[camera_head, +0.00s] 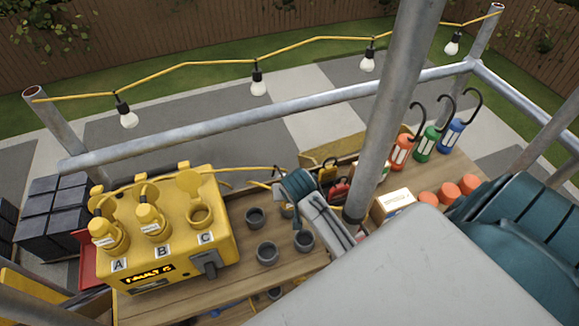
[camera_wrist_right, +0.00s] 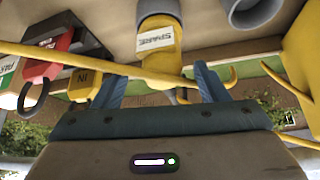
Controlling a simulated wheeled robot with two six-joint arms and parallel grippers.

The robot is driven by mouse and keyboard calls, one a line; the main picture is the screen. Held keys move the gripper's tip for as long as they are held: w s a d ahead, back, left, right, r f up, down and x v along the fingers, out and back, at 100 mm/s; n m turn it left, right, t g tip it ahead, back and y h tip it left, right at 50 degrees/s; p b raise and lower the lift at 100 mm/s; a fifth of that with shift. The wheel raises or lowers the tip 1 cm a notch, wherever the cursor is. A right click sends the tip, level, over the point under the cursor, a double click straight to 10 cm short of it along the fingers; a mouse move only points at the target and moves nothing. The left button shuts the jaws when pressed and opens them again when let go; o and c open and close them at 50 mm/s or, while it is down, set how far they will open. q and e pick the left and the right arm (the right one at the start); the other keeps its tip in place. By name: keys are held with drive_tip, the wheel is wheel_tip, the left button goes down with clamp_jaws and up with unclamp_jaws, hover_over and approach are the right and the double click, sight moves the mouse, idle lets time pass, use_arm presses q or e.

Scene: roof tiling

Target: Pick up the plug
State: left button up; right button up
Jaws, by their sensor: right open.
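In the right wrist view a yellow plug (camera_wrist_right: 158,62) with a white label reading SPARE and a grey end stands just beyond my right gripper (camera_wrist_right: 158,82). The gripper is open, its two blue fingers either side of the plug's line. I cannot tell whether they touch it. A yellow cable (camera_wrist_right: 80,63) crosses in front. In the head view my right gripper (camera_head: 297,186) is over the bench's middle and hides most of this plug. Two yellow plugs sit in sockets A (camera_head: 110,236) and B (camera_head: 152,222) of the yellow box (camera_head: 205,262). Socket C (camera_head: 200,215) is empty, lid raised.
Grey cups (camera_head: 267,253) stand on the wooden bench (camera_head: 235,287) between the box and my gripper. A metal pole (camera_head: 385,120) rises close to my right arm.

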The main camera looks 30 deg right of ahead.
drive_tip(key=p+x, duration=0.1)
drive_tip(key=x, duration=0.1)
drive_tip(key=p+x, duration=0.1)
drive_tip(key=shift+w+a+f, duration=0.1)
drive_tip(key=shift+a+f, duration=0.05)
drive_tip(key=shift+f, duration=0.3)
drive_tip(key=shift+w+f, duration=0.2)
drive_tip(key=shift+f, duration=0.35)
use_arm(q)
drive_tip(key=w+r, duration=0.1)
drive_tip(key=r, duration=0.1)
drive_tip(key=shift+w+d+r, duration=0.3)
drive_tip(key=shift+w+d, duration=0.05)
drive_tip(key=shift+s, duration=0.1)
use_arm(e)
drive_tip(key=c, duration=1.1)
